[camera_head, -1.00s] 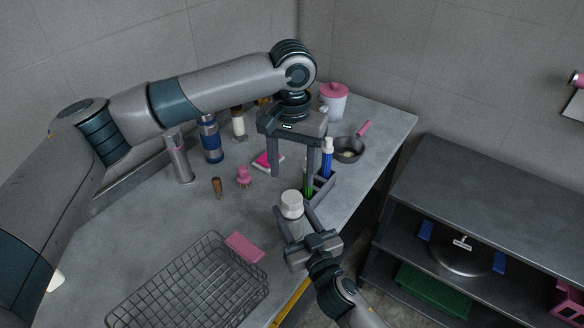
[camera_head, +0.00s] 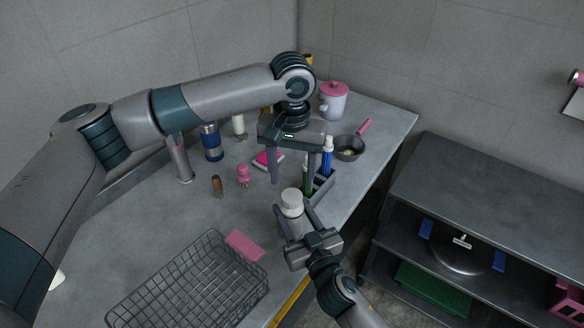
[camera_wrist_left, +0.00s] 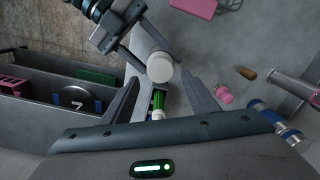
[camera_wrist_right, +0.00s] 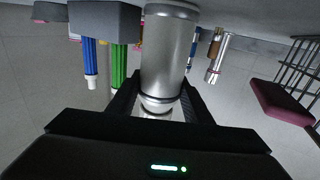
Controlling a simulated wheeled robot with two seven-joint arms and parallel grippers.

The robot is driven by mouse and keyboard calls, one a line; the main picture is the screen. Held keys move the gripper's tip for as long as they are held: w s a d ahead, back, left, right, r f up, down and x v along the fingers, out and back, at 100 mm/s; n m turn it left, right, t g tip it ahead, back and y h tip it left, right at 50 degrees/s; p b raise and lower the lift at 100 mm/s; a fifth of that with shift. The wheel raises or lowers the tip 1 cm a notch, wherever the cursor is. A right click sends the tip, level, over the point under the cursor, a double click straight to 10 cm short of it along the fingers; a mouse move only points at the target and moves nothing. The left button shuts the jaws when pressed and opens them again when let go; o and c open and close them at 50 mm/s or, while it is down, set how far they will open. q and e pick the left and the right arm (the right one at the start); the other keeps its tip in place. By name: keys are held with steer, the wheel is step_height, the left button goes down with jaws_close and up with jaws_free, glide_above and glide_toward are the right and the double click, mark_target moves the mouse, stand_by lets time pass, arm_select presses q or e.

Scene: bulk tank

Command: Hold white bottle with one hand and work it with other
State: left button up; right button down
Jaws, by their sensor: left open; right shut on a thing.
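The white bottle (camera_head: 292,211) stands upright near the counter's right edge, its white cap on top. My right gripper (camera_head: 296,226) is shut on the bottle's body from the front; in the right wrist view the bottle (camera_wrist_right: 168,60) looks silvery between the fingers. My left gripper (camera_head: 293,184) is open and points down, above and behind the bottle. In the left wrist view the cap (camera_wrist_left: 160,68) shows beyond and between the open fingers, not touched by them.
A grey holder (camera_head: 324,186) with blue and green bottles stands close behind the white bottle. A wire basket (camera_head: 190,285) and a pink sponge (camera_head: 245,246) lie to the left. A pan (camera_head: 348,150) and a pink-lidded pot (camera_head: 333,104) stand farther back.

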mark_target(292, 195)
arm_select(q)
steer(key=shift+f, duration=2.8)
steer(key=shift+c, duration=0.2)
steer(key=c, duration=1.1)
steer(key=shift+o, duration=0.2)
steer(key=m, duration=1.1)
steer(key=shift+m, duration=0.4)
steer(key=m, duration=0.3)
steer(key=shift+m, duration=0.3)
steer(key=o, duration=1.3)
steer(key=shift+c, duration=0.2)
